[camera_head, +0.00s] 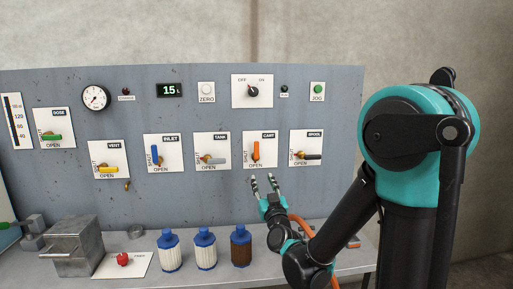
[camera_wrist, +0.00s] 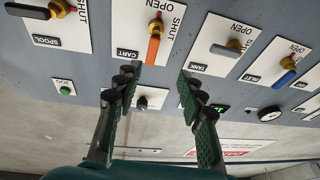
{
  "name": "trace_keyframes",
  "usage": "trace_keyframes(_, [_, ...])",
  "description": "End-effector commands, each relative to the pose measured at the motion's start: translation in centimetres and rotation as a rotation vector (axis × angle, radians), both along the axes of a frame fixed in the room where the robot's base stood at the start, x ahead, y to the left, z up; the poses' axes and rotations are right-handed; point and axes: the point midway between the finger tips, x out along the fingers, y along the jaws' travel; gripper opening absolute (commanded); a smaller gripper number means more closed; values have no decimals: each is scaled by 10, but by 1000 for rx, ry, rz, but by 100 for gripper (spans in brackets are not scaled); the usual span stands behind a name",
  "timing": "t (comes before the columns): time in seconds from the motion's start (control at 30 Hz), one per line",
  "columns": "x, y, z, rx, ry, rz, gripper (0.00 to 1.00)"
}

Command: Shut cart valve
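The cart valve (camera_head: 257,149) has an orange lever on a brass hub, on a white plate marked CART. In the head view its lever points up from the hub, with SHUT printed left of it and OPEN below. In the wrist view, which is upside down, the orange lever (camera_wrist: 153,50) hangs towards the CART label. My gripper (camera_head: 263,181) is open and empty, just below the cart plate in the head view. In the wrist view my two fingers (camera_wrist: 158,78) stand apart, with the lever beyond and between their tips. No contact shows.
The tank valve (camera_head: 213,160) with a grey lever is left of the cart valve, the spool valve (camera_head: 312,156) with a black lever right. Blue-capped bottles (camera_head: 205,251) and a brown bottle (camera_head: 241,248) stand on the bench below. Space before the panel is clear.

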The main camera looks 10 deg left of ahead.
Motion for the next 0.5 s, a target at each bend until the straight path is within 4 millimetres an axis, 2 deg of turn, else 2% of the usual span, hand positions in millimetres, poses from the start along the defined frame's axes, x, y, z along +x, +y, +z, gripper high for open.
trace_keyframes(0.1, [-1, 5, 11, 44, -67, -49, 40])
trace_keyframes(0.27, [0, 4, 17, 65, -100, -85, 40])
trace_keyframes(0.37, [7, 4, 20, 66, -102, -89, 40])
trace_keyframes(0.5, [26, 8, 28, 66, -101, -89, 40])
